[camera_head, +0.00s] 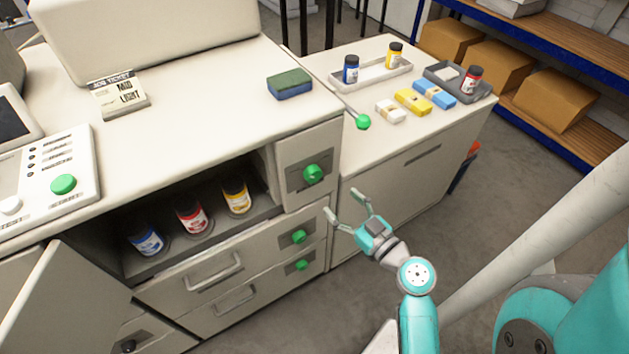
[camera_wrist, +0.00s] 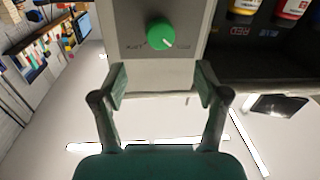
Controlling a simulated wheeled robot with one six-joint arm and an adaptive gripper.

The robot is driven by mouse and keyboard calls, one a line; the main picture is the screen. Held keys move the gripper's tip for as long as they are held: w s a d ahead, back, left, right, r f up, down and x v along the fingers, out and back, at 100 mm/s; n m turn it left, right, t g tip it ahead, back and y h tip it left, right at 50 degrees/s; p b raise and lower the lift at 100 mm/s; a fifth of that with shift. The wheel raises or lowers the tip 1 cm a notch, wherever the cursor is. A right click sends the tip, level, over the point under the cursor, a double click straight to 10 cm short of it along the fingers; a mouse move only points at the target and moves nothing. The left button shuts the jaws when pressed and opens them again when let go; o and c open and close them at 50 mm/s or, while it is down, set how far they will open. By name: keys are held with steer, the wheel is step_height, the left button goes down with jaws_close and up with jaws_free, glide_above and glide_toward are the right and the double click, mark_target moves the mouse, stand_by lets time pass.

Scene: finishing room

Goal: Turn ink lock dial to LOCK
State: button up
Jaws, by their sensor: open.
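A green dial (camera_head: 313,174) sits on a grey plate on the cabinet front, just right of the open ink bay. In the wrist view the green dial (camera_wrist: 159,36) is ahead of my fingers, and its white mark points to the lower right of that picture. Small labels flank it, but I cannot read them clearly. My gripper (camera_head: 344,203) is open and empty, below and right of the dial, apart from it. In the wrist view my gripper (camera_wrist: 159,84) has its two fingers spread, with nothing between them.
The open bay holds blue (camera_head: 147,238), red (camera_head: 191,216) and yellow (camera_head: 236,196) ink jars. Two more green knobs (camera_head: 299,237) (camera_head: 302,265) are on the drawers below. A green-tipped lever (camera_head: 363,122) sticks out above.

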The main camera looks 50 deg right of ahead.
mark_target(316, 177)
steer(key=w, duration=0.3)
steer(key=w+d, duration=0.1)
steer(key=w, duration=0.2)
steer(key=w+d, duration=0.1)
steer(key=w, duration=0.3)
steer(key=shift+w, duration=0.1)
steer(key=c, duration=1.2)
